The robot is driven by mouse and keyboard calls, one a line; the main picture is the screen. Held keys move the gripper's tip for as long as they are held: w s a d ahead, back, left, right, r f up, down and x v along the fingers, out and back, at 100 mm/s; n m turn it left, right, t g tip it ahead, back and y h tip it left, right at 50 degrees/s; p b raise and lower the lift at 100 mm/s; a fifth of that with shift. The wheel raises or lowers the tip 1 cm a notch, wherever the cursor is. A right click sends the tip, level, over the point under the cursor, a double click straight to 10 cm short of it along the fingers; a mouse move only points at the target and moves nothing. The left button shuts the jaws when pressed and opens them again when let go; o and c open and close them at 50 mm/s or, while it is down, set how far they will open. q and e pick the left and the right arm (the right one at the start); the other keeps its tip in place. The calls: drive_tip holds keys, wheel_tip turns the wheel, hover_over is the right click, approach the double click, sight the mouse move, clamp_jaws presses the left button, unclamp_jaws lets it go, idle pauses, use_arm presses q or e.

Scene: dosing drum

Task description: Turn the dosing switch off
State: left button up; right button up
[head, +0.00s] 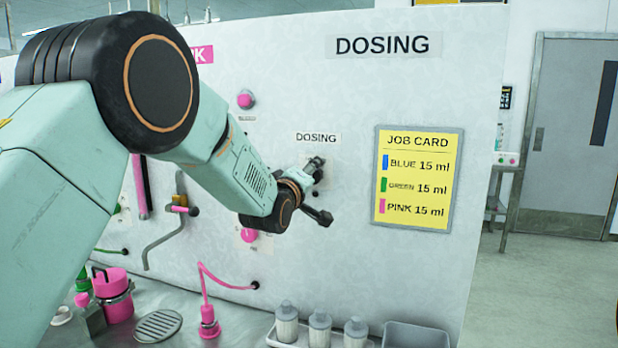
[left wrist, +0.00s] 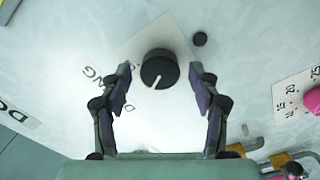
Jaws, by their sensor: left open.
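The dosing switch is a round black knob with a white pointer line (left wrist: 159,65) in the left wrist view, on a white label plate. The pointer runs toward the lower left of that picture. My left gripper (left wrist: 160,78) is open, one finger on each side of the knob, with visible gaps on both sides; I cannot tell how far the tips are from the panel. In the head view my left gripper (head: 322,190) is at the panel just below the small DOSING label (head: 317,138). It mostly hides the knob there. My right gripper is not in view.
A yellow job card (head: 416,180) hangs to the right. A pink button (head: 245,100) and a pink dial (head: 249,235) are on the panel to the left. The panel between gripper and card is clear.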

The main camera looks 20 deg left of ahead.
use_arm(q)
drive_tip(key=s, duration=1.1)
drive_tip(key=shift+s, duration=0.4)
drive_tip(key=shift+w+a+f, duration=0.1)
drive_tip(key=shift+a, duration=0.1)
